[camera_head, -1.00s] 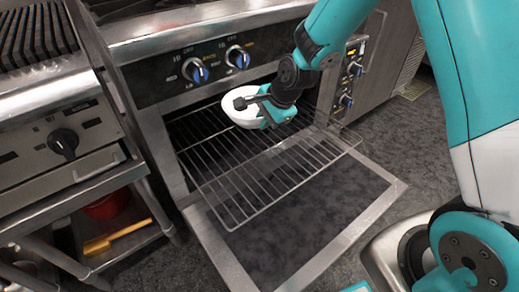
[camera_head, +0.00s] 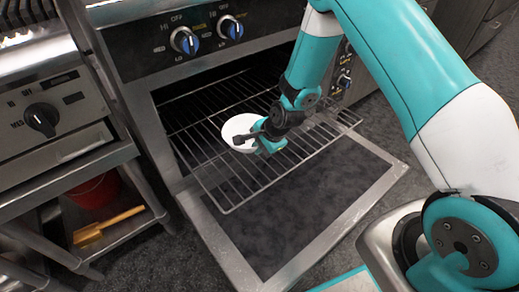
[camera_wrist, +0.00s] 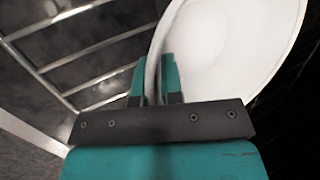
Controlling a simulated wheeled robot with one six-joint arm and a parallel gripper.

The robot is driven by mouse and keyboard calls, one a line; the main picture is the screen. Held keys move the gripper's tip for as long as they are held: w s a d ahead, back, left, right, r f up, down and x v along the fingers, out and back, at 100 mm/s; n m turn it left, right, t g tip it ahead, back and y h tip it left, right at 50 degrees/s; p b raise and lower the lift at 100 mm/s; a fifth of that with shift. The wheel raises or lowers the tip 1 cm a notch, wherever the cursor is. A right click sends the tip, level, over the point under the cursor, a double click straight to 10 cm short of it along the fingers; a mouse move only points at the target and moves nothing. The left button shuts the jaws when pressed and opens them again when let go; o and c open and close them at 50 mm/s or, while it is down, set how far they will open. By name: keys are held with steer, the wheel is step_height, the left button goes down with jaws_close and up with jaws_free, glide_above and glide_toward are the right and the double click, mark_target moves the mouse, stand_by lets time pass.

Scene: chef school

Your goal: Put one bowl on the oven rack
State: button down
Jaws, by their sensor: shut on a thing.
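A white bowl (camera_head: 238,130) is at the oven rack (camera_head: 235,188), over its middle part near the oven opening. My gripper (camera_head: 259,141) is shut on the bowl's rim, on its right side in the head view. In the wrist view the bowl (camera_wrist: 225,50) fills the upper right, and its rim passes between the two teal fingers of my gripper (camera_wrist: 153,80). The rack's wires (camera_wrist: 75,48) show on the left there. I cannot tell whether the bowl's base touches the rack.
The oven door (camera_head: 285,232) is folded down below the pulled-out rack. The oven's knob panel (camera_head: 200,38) stands above the opening. A steel cart (camera_head: 70,150) with a red pot (camera_head: 95,190) and a yellow-handled tool (camera_head: 108,225) is at the left.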

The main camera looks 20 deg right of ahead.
steer(key=shift+f, duration=0.25)
steer(key=c, duration=1.3)
jaws_free()
steer(key=shift+r, duration=0.15)
